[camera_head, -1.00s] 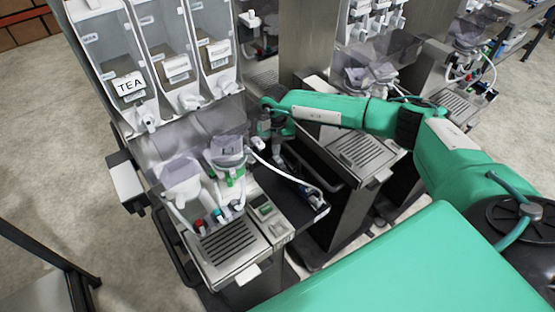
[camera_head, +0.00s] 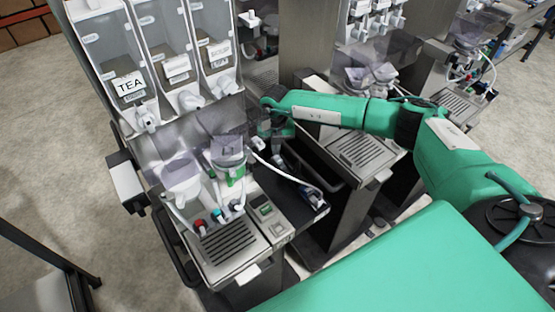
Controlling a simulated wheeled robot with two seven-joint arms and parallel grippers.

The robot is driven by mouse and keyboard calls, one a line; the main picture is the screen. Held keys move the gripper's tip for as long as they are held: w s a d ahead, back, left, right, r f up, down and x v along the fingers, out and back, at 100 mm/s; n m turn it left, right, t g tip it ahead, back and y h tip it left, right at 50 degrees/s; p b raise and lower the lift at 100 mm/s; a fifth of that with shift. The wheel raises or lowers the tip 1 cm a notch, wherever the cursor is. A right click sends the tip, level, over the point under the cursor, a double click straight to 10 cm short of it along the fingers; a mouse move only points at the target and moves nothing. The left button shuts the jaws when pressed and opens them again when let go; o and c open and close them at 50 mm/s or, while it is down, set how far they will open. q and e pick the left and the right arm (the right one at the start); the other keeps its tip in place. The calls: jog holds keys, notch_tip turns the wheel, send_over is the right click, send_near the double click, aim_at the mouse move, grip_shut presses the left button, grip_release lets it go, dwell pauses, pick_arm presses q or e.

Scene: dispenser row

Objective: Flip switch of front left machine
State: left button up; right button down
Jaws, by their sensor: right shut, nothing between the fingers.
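The front left machine (camera_head: 228,275) stands left of centre, with three clear hoppers on top, one labelled TEA. A small panel with a green switch (camera_head: 265,208) sits at its front, right of the drip grille; the switch's position is too small to tell. My left gripper is out of view.
A white hose (camera_head: 285,172) runs across the dark shelf near my right gripper. The mixing cups (camera_head: 228,152) stand just left of it. A second machine with a drip grille (camera_head: 356,149) stands to the right, under my arm. Open floor lies at the left.

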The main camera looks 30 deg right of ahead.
aim_at(276, 157)
jog(key=shift+f+b, duration=0.8)
jog(key=shift+f, duration=0.2)
dwell(0.7)
jog(key=shift+r+p, duration=0.65)
jog(key=shift+r, duration=0.25)
jog(key=shift+r+p, duration=1.4)
jog(key=shift+r, duration=1.25)
